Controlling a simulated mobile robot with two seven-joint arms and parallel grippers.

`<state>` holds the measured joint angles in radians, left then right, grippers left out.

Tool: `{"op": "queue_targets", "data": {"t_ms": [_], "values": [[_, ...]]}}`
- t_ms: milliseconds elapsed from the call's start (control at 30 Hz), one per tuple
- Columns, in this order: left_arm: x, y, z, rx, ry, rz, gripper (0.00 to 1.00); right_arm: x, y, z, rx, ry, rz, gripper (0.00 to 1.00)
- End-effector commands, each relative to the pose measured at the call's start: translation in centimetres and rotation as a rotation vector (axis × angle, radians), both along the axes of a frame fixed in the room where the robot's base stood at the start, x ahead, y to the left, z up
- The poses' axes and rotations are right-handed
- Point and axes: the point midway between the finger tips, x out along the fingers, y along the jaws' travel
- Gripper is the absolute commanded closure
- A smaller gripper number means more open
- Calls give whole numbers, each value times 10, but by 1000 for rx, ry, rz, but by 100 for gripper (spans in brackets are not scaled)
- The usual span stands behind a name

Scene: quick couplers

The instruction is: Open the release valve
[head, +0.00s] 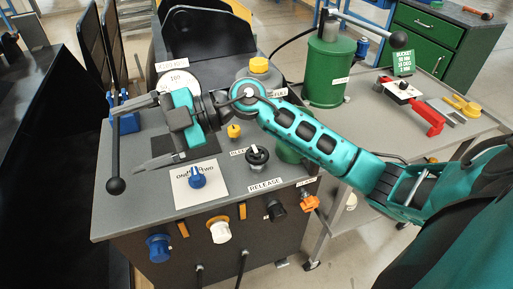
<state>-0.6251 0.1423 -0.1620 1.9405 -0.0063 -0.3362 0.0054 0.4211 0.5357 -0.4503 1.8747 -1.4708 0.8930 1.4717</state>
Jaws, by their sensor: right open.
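The control console (120,219) stands in the middle of the head view. A round black knob with white marks (258,155) sits on its top near the front right, just behind a label reading RELEASE (265,185). It appears to be the release valve; whether it is open or shut I cannot tell. My right gripper (124,138) is open and empty above the left part of the console, well left of the black knob and apart from it. My right forearm passes behind the knob in the picture. My left gripper is not in view.
A blue knob (196,178) on a white plate and a small yellow knob (234,131) sit nearby. A black ball-ended lever (116,186) stands at the console's left. A green cylinder (326,73) and red-handled tool (431,119) are on the right-hand table.

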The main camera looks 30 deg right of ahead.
Motion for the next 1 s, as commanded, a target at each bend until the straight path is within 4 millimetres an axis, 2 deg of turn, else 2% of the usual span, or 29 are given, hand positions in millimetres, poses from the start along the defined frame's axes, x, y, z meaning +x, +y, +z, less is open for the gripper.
{"op": "queue_targets", "data": {"t_ms": [133, 233, 400, 500, 600, 733, 867, 1000], "values": [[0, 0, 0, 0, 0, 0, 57, 14, -46, -47, -408, 169, 23, 6], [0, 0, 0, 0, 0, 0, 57, 23, -97, -67, -674, 319, -48, 6], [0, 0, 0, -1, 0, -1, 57, 29, -185, -72, -1008, 562, -255, 6], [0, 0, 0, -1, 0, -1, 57, 27, -220, -65, -1122, 665, -366, 6], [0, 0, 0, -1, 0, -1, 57, 24, -240, -60, -1185, 727, -436, 6], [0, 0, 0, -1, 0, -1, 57, 22, -249, -64, -1211, 758, -468, 6], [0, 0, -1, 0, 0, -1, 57, 21, -249, -83, -1211, 761, -465, 6], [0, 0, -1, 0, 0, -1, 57, 21, -248, -112, -1211, 760, -462, 6]]}}
